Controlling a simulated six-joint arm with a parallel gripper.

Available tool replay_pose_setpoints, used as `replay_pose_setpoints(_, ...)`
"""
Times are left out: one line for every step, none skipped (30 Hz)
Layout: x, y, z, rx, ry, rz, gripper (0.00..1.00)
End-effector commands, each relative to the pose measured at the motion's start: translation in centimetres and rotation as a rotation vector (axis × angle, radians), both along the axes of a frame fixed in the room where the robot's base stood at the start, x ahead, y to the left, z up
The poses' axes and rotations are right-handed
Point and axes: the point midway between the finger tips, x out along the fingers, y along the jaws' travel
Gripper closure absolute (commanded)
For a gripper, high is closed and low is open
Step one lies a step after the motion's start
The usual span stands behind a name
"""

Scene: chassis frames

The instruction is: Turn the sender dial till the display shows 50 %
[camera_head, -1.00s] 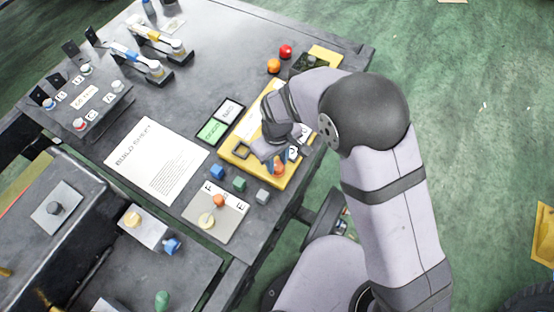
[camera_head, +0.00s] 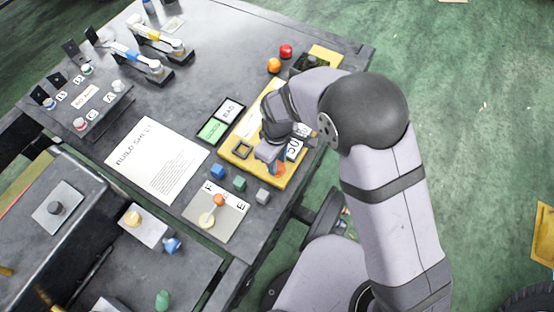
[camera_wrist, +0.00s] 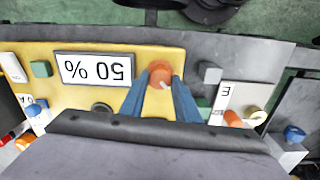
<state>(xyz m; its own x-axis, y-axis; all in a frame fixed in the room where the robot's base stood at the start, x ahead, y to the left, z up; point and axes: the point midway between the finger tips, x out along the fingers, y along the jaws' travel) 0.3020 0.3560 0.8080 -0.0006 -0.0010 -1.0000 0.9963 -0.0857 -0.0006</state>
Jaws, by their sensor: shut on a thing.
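The orange sender dial (camera_wrist: 160,72) sits on the yellow panel (camera_wrist: 125,97). It has a pale pointer mark. My gripper (camera_wrist: 159,84) is shut on it, with one blue finger on each side. The white display (camera_wrist: 94,69) beside the dial reads 50 %, upside down in the wrist view. In the head view my gripper (camera_head: 272,158) is over the front end of the yellow panel (camera_head: 243,167). The dial (camera_head: 279,170) shows only partly there, and the display (camera_head: 294,149) is partly covered.
Small blue (camera_head: 217,172), green (camera_head: 239,184) and grey (camera_head: 263,196) cubes lie close to the panel's near edge. A plate with an orange-topped lever (camera_head: 228,220) stands in front of them. A build sheet (camera_head: 157,160) lies to the left.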

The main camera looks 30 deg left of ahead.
Motion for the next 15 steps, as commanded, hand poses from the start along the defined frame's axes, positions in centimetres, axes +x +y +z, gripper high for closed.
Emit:
replay_pose_setpoints(0.04,0.08,0.08,0.002,-0.001,-0.001,0.67)
replay_pose_setpoints(0.05,0.08,0.08,0.002,-0.001,-0.001,0.59)
replay_pose_setpoints(0.04,0.08,0.07,0.002,-0.001,-0.001,0.53)
replay_pose_setpoints(0.04,0.07,0.07,0.002,-0.001,-0.001,0.53)
replay_pose_setpoints(0.04,0.07,0.06,0.002,-0.001,-0.001,0.53)
replay_pose_setpoints(0.04,0.06,0.06,0.002,-0.001,-0.001,0.53)
replay_pose_setpoints(0.03,0.06,0.05,0.002,-0.001,-0.001,0.53)
replay_pose_setpoints(0.03,0.06,0.05,0.002,-0.001,-0.001,0.53)
replay_pose_setpoints(0.02,0.05,0.04,0.001,-0.001,-0.001,0.53)
replay_pose_setpoints(0.02,0.04,0.04,0.001,-0.001,-0.001,0.53)
replay_pose_setpoints(0.02,0.04,0.04,0.001,-0.001,-0.001,0.53)
replay_pose_setpoints(0.02,0.05,0.09,0.002,-0.001,-0.001,0.53)
replay_pose_setpoints(0.04,0.06,0.15,0.002,-0.001,-0.001,0.53)
replay_pose_setpoints(0.05,0.08,0.26,0.002,-0.001,-0.001,0.53)
replay_pose_setpoints(0.06,0.1,0.46,0.003,-0.002,-0.001,0.53)
